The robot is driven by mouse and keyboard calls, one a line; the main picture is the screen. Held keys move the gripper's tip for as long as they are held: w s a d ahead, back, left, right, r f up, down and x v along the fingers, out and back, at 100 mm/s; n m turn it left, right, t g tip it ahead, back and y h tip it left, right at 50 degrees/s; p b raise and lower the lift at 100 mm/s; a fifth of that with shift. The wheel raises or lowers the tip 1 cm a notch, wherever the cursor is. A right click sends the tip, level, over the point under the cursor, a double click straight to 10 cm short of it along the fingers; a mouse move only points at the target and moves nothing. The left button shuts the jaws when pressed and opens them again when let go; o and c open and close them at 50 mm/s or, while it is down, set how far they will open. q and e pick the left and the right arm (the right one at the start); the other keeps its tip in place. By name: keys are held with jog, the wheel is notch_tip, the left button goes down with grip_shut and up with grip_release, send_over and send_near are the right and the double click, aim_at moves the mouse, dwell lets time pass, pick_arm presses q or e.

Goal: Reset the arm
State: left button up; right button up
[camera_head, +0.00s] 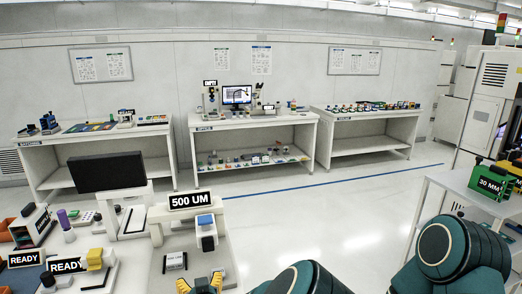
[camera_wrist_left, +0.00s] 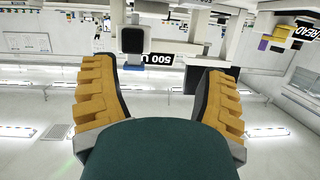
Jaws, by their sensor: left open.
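My left gripper (camera_head: 200,287) shows at the bottom edge of the head view, yellow fingertips just in front of the 500 UM bonder station (camera_head: 230,245). In the left wrist view my left gripper (camera_wrist_left: 158,90) has its two yellow-padded fingers wide apart with nothing between them. That view is upside down, and the 500 UM sign (camera_wrist_left: 157,59) shows beyond the fingers. Dark green arm links of mine fill the lower right of the head view. I cannot make out my right gripper.
A green 30 MM unit (camera_head: 491,184) sits on a side table (camera_head: 452,183) at right. Workbenches (camera_head: 255,121) line the back wall. The floor (camera_head: 335,205) between is clear.

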pick_arm(q)
jog(key=s+f+g, duration=0.1)
jog(key=f, duration=0.1)
jog(key=s+a+f+g, duration=0.1)
jog(key=f, duration=0.2)
jog(key=s+a+f+g, duration=0.1)
jog(key=s+f, duration=0.1)
jog(key=f, duration=0.1)
jog(key=shift+a+f, duration=0.1)
jog(key=shift+a, duration=0.15)
jog(key=s+f+g+h, duration=0.2)
jog(key=s+f+g, duration=0.3)
jog(key=s+f, duration=0.4)
jog(key=s+d+f+m+g+h, duration=0.1)
jog(key=s+d+g+h, duration=0.3)
jog(key=s+d+h, duration=0.3)
jog(key=s+d, duration=0.2)
jog(key=shift+s+f+m, duration=0.15)
jog(key=shift+s+m, duration=0.15)
jog(key=shift+s, duration=0.1)
